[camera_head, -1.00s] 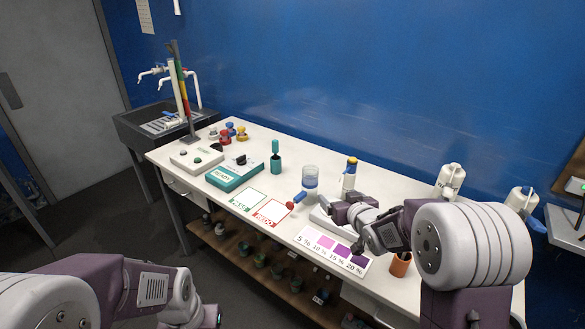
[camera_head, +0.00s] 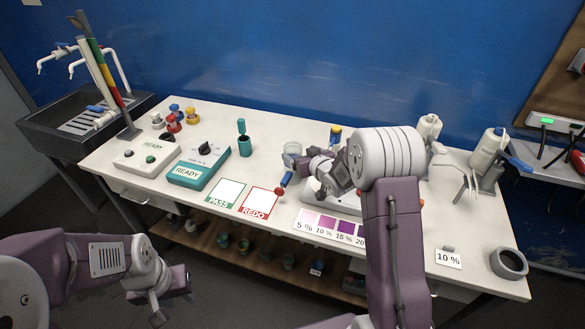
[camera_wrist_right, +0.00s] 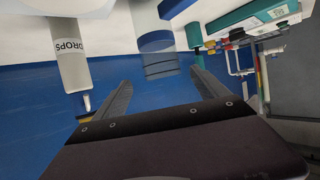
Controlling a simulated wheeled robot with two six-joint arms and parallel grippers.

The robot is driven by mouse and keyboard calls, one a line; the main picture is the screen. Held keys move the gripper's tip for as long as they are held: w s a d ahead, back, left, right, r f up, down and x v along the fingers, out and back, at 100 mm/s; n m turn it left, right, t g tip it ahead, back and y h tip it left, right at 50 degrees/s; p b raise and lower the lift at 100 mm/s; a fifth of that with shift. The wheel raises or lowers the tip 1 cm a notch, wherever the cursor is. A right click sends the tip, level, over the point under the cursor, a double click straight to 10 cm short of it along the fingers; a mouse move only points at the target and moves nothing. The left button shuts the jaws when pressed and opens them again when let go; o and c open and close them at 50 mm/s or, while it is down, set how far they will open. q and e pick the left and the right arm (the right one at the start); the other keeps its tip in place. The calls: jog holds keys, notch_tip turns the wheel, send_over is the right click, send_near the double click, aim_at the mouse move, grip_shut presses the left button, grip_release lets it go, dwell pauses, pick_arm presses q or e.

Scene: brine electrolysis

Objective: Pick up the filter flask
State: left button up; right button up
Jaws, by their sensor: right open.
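A clear glass vessel with a blue band (camera_head: 292,149), which looks like the filter flask, stands upright mid-bench; I cannot make out a side arm. It also shows in the right wrist view (camera_wrist_right: 158,55), beyond and between my fingertips. My right gripper (camera_head: 312,160) is beside it, to its right, partly hidden by my own arm. In the wrist view its two fingers (camera_wrist_right: 160,85) are apart with nothing between them. My left gripper (camera_head: 158,305) hangs low in front of the bench at the lower left; its fingers are too unclear to read.
A DROPS bottle (camera_wrist_right: 72,55) stands close beside my right gripper. A white device (camera_head: 322,198) lies under my right arm. A red-and-blue tool (camera_head: 284,183), PASS card (camera_head: 226,192) and REDO card (camera_head: 258,201) lie near the vessel. White bottles (camera_head: 487,150) stand farther right.

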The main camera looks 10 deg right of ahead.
aim_at(297, 153)
jog(key=x, duration=0.4)
jog(key=shift+w+a+f+p, duration=0.1)
jog(key=shift+a+p, duration=0.2)
jog(key=shift+a, duration=0.05)
jog(key=shift+w+d+f, duration=0.1)
jog(key=shift+w, duration=0.1)
jog(key=p+x, duration=0.1)
jog(key=x, duration=0.3)
jog(key=shift+f, duration=0.2)
jog(key=shift+w+f, duration=0.25)
jog(key=shift+w, duration=0.1)
jog(key=shift+s+r, duration=0.1)
jog(key=c, duration=0.3)
jog(key=shift+r, duration=0.1)
grip_shut()
